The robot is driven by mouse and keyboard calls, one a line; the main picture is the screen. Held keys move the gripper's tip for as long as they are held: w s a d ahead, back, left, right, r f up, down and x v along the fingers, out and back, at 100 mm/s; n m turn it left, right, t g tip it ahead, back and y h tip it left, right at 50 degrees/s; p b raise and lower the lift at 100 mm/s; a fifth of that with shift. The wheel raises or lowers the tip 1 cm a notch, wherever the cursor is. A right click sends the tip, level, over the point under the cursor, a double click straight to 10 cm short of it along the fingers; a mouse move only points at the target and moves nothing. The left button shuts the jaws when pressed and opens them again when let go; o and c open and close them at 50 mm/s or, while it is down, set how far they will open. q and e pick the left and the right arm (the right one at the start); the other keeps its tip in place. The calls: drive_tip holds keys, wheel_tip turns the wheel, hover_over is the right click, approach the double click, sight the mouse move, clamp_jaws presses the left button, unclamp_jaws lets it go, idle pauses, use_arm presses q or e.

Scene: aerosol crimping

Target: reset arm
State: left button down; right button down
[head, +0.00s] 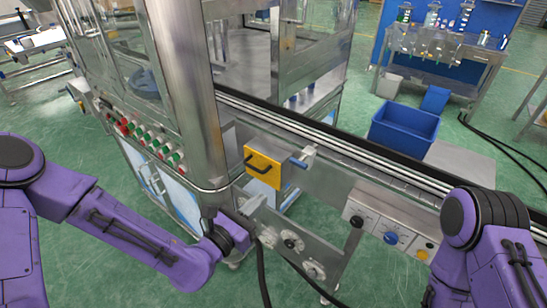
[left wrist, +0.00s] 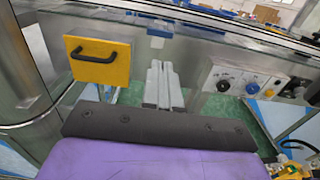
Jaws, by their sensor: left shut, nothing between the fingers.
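My left arm comes in from the left in the head view, purple with dark joints. Its left gripper (head: 254,203) is in front of the machine's lower frame, below the yellow panel. In the left wrist view the left gripper (left wrist: 162,68) shows as two grey fingers side by side, shut with nothing between them. They point toward the machine's rail. My right arm shows at the right edge of the head view, bent, with its gripper out of the picture.
A yellow panel with a black handle (head: 263,168) is on the machine (head: 190,90), beside a conveyor rail (head: 340,150). A control box with knobs (head: 390,228) is near my right arm. Blue bins (head: 404,128) stand on the green floor behind the conveyor.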

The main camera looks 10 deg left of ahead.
use_arm(q)
drive_tip(key=s+a+f+m+g+y, duration=0.3)
drive_tip(key=s+a+f+m, duration=0.1)
drive_tip(key=f+m, duration=0.45)
drive_tip(key=s+a+f+m+g+y, duration=0.3)
drive_tip(key=s+f+m+g, duration=0.1)
drive_tip(key=f+m, duration=0.5)
drive_tip(key=s+a+f+m+g+y, duration=0.2)
drive_tip(key=s+a+f, duration=0.3)
drive_tip(key=s, duration=0.3)
drive_tip(key=s+a+f+m+g+y, duration=0.3)
drive_tip(key=s+a+f+m, duration=0.1)
drive_tip(key=s+a, duration=0.3)
drive_tip(key=shift+s+a+f+g+y, duration=0.15)
drive_tip(key=shift+s+f+g+y, duration=0.35)
drive_tip(key=shift+s, duration=0.65)
drive_tip(key=shift+f, duration=0.1)
